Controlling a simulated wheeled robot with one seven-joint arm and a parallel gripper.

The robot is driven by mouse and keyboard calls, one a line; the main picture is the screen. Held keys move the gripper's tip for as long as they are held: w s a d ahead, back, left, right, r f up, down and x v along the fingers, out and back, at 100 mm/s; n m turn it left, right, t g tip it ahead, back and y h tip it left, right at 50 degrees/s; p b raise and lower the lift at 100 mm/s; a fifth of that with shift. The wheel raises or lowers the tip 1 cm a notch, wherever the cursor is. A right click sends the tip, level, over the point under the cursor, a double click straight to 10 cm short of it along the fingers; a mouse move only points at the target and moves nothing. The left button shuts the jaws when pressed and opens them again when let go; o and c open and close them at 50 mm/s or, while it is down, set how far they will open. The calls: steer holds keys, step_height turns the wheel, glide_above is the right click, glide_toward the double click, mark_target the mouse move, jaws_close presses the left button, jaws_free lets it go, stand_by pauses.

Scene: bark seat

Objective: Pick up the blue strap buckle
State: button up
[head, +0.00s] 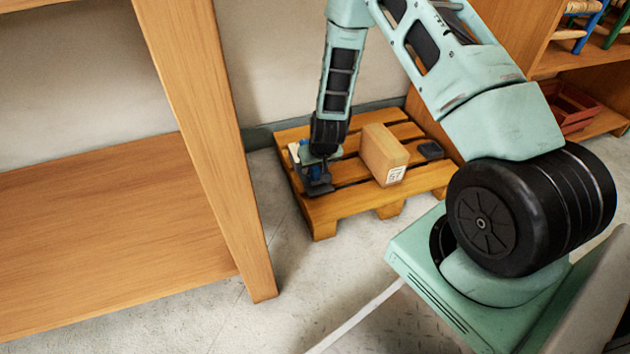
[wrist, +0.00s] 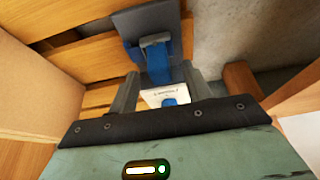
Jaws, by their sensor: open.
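The blue strap buckle (wrist: 158,62) shows in the wrist view as a blue piece with a grey part at its top, against a dark grey flat piece (wrist: 148,22). My gripper (wrist: 161,78) is open, with one finger on each side of the buckle's lower part; I cannot tell whether they touch it. In the head view my gripper (head: 318,187) is low over the left side of the wooden pallet (head: 325,211). A small patch of blue (head: 316,172) shows there, mostly hidden by the gripper.
A cardboard box (head: 382,153) stands on the pallet just right of my gripper. A small dark object (head: 430,150) lies farther right. A white label with a blue mark (wrist: 160,95) shows between the fingers. A wooden shelf unit (head: 205,130) stands left; bare floor lies between.

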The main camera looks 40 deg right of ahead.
steer(key=shift+b+x, duration=0.45)
steer(key=shift+x, duration=0.7)
jaws_close()
steer(key=shift+r, duration=0.1)
steer(key=shift+r, duration=0.1)
